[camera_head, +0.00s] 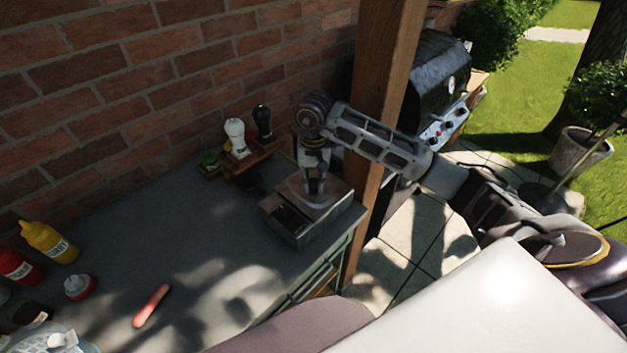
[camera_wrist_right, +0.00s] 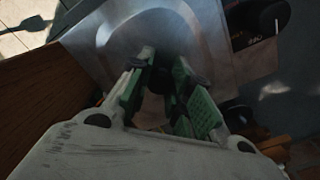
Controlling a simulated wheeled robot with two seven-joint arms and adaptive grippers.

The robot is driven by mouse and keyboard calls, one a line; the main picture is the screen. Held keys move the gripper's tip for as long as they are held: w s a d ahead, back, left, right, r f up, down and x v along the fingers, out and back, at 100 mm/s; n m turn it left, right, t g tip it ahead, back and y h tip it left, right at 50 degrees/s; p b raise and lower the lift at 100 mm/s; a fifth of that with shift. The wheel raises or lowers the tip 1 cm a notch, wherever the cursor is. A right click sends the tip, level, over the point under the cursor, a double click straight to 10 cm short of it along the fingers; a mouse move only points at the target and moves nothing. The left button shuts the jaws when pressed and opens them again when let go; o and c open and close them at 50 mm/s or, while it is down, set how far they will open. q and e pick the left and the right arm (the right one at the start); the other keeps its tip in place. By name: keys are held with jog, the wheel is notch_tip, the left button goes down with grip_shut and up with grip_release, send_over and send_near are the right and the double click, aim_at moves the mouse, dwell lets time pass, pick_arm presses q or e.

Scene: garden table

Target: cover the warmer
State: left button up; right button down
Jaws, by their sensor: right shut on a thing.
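The warmer (camera_head: 296,236) is a grey metal box near the right end of the grey counter. A shiny metal lid (camera_head: 322,203) is over its right and back part. A dark opening shows at the warmer's front left. My right gripper (camera_head: 315,188) points down onto the lid and is shut on its handle. In the right wrist view, the green-padded fingers (camera_wrist_right: 163,82) close around the dark handle in the middle of the lid (camera_wrist_right: 205,45). The handle is mostly hidden by the fingers. I cannot tell whether the lid touches the warmer.
A wooden rack with a white mill (camera_head: 236,137) and a black mill (camera_head: 263,122) stands behind, left of the warmer. A wooden post (camera_head: 385,75) rises close to its right. A sausage (camera_head: 151,306) and sauce bottles (camera_head: 47,241) are at the left. The counter's middle is clear.

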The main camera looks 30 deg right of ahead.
aim_at(314, 180)
jog(key=shift+f, duration=0.25)
jog(key=c, duration=1.2)
grip_release()
jog(key=shift+r, duration=0.1)
notch_tip(314, 180, up, 12)
dwell(0.4)
